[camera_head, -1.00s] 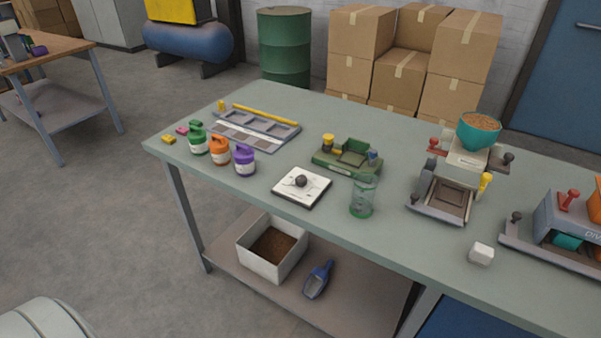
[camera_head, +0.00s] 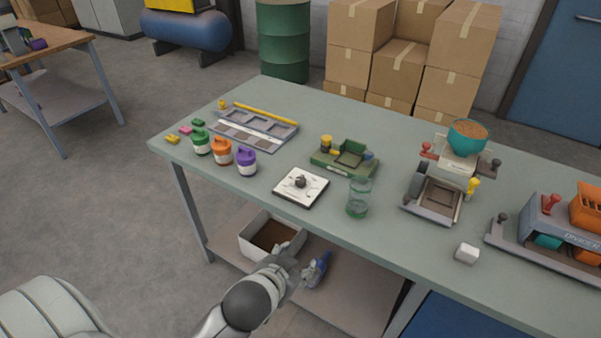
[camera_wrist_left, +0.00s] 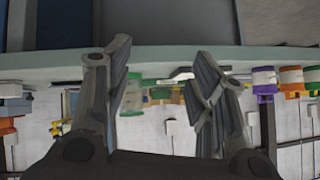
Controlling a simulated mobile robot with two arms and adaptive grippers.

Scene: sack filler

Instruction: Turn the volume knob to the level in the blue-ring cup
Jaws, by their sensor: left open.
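The sack filler (camera_head: 437,190) with a teal hopper stands further right, with red, dark and yellow knobs. I cannot tell which knob is the volume knob. My left gripper (camera_head: 290,268) is below and in front of the bench edge, apart from these things. In the left wrist view its fingers (camera_wrist_left: 162,60) are apart and empty.
Green, orange and purple bottles (camera_head: 245,162) stand at the bench's left, before a grey tray (camera_head: 255,127). A green fixture (camera_head: 345,160) sits behind the plate. A white block (camera_head: 467,253) lies at right. The lower shelf holds a white bin (camera_head: 258,246) and blue scoop (camera_head: 318,268).

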